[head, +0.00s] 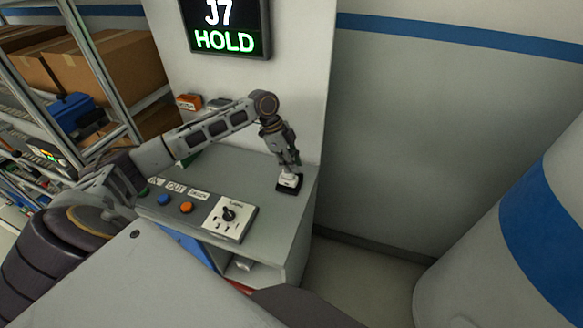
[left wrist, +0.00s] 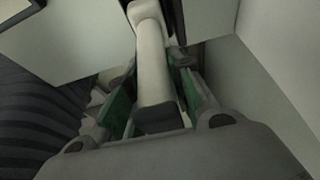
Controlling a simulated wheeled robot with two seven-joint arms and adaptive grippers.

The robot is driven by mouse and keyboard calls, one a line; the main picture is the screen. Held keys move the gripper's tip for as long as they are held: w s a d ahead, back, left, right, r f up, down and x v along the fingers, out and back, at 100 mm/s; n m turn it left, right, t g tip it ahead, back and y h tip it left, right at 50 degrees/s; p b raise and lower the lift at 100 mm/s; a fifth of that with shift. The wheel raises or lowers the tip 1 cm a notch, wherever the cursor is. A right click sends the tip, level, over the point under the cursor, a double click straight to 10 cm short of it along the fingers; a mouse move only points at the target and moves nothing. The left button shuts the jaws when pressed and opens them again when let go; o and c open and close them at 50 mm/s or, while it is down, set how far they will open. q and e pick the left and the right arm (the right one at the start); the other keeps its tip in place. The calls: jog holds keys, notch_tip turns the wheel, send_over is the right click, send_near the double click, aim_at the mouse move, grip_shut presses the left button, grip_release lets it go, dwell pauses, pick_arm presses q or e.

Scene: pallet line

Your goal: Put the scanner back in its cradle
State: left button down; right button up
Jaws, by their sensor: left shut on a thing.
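My left gripper (head: 288,163) reaches down over the far right corner of the grey console top. It is shut on the scanner. In the left wrist view the scanner (left wrist: 153,65) is a pale, long handle with a dark end, between the green-padded fingers. In the head view a small white part of the scanner (head: 290,178) shows below the fingertips. Just under it is a black square piece (head: 289,187) on the console, which looks like the cradle. I cannot tell whether the scanner is seated in it or just above it. My right gripper is not in view.
The grey console (head: 262,205) carries labelled buttons and a panel with a black knob (head: 229,214). A wall display (head: 226,25) reads "J7 HOLD". Shelving with cardboard boxes (head: 118,65) stands at the left. A large white and blue cylinder (head: 545,215) stands at the right.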

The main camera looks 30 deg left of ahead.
pick_arm(q)
jog(key=shift+f, duration=1.1)
jog(key=c, duration=1.3)
grip_release()
jog(key=shift+f, duration=0.1)
jog(key=shift+o, duration=0.2)
